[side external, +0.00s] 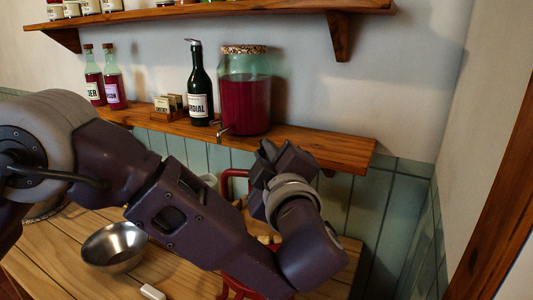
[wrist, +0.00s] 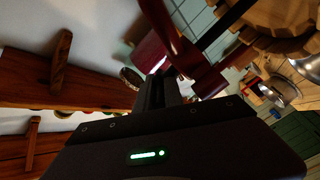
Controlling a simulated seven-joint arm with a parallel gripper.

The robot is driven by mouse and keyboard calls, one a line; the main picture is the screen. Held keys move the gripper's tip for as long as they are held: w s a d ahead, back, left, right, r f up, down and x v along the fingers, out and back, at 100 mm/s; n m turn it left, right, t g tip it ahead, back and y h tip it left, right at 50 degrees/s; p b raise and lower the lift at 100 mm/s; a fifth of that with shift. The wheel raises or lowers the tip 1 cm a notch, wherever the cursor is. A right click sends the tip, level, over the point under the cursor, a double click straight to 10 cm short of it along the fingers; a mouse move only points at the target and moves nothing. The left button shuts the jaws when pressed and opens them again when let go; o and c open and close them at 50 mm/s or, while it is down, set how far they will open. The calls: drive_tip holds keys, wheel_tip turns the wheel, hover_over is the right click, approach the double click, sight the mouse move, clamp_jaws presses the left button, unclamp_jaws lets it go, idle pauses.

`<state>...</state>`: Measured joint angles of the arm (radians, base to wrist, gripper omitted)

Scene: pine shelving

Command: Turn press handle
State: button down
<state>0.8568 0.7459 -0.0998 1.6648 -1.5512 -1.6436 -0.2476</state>
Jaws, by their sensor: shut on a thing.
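The press has a red metal frame (side external: 236,183), mostly hidden behind my arm in the side view. In the wrist view the dark red frame (wrist: 197,62), a dark screw rod (wrist: 222,22) and the slatted wooden basket (wrist: 280,14) show. My gripper (side external: 270,150) is up at the top of the press, just in front of the lower shelf. In the wrist view my gripper (wrist: 168,80) is shut on the press handle beside the red frame. The handle itself is mostly hidden by the fingers, so its angle cannot be told.
A lower shelf (side external: 330,145) close behind my gripper carries a jar of red liquid (side external: 246,95), a dark bottle (side external: 199,85) and two pink bottles (side external: 113,85). A steel bowl (side external: 114,247) stands on the wooden table (side external: 60,255). An upper shelf (side external: 270,10) hangs above.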

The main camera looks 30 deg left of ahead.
drive_tip(key=shift+n+g+y, duration=2.2)
drive_tip(key=shift+g, duration=0.4)
drive_tip(key=shift+g, duration=0.3)
drive_tip(key=c, duration=1.7)
unclamp_jaws()
drive_tip(key=shift+a, duration=0.1)
drive_tip(key=shift+c, duration=0.2)
wheel_tip(320, 180, up, 10)
